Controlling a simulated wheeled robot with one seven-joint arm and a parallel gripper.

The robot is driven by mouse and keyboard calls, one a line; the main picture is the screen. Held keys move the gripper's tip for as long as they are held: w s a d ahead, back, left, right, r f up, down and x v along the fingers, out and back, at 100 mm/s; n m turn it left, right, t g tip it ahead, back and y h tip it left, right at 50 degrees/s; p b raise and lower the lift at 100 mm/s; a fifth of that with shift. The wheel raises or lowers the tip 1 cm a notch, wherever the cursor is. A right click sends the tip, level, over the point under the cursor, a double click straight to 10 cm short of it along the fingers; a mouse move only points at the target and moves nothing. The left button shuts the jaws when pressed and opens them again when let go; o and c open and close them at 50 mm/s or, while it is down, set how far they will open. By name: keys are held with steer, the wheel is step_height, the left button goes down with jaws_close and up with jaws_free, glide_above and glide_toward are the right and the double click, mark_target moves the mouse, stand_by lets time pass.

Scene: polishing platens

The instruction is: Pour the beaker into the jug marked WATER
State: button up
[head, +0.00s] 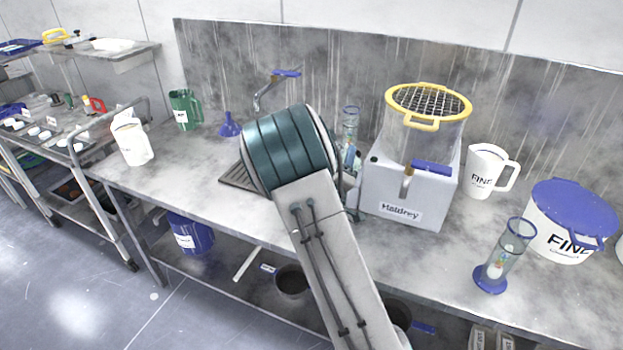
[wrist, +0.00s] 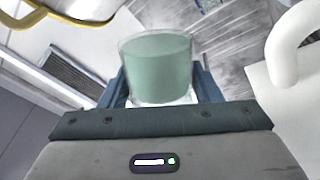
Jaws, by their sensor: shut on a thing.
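The beaker (wrist: 157,58) is clear and holds a cloudy green liquid. In the wrist view it sits between the blue fingers of my gripper (wrist: 162,88), which is shut on it. In the head view my arm hides the gripper and beaker. A white jug (head: 134,142) stands on the bench at left; its label is too small to read. A green jug (head: 185,110) behind it has a label I cannot read. A white jug marked FINE (head: 487,171) stands at right. In the wrist view a white handle (wrist: 289,45) shows at right.
A grey Haldrey machine (head: 409,190) with a yellow-rimmed mesh top (head: 428,103) stands right of my arm. A measuring cylinder (head: 505,255) and blue-lidded FINE tub (head: 565,240) are at right. A blue funnel (head: 229,125) and tap (head: 272,85) are at the back. The bench's front left is clear.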

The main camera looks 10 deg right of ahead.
steer(key=shift+r+n+p, duration=0.25)
steer(key=shift+n+p, duration=0.25)
steer(key=shift+p, duration=0.1)
steer(key=shift+a+f+n+t+y+p, duration=0.1)
steer(key=shift+f+n+t+y+p, duration=0.1)
steer(key=shift+n+p, duration=0.3)
steer(key=shift+f+n+t+y+p, duration=0.1)
steer(key=shift+n+y+p, duration=0.1)
steer(key=shift+n+p, duration=0.3)
stand_by(0.4)
steer(key=shift+w+a+r+n+t+y, duration=0.2)
steer(key=shift+a+n, duration=0.15)
steer(key=shift+n, duration=0.25)
steer(key=shift+w+a+r+n+t+y, duration=0.1)
steer(key=shift+a+r+n, duration=0.15)
steer(key=shift+n, duration=0.35)
steer(key=shift+w+a+r+n+t+y+p, duration=0.15)
steer(key=shift+r+n+y, duration=0.15)
steer(key=shift+n, duration=0.45)
steer(key=shift+s+a+r+n+t+y+p, duration=0.1)
steer(key=shift+a+r+n+y, duration=0.15)
steer(key=shift+n, duration=0.45)
steer(key=shift+w+a+r+n+t+y+p, duration=0.1)
steer(key=shift+r+n+y, duration=0.2)
steer(key=shift+n, duration=0.45)
stand_by(0.7)
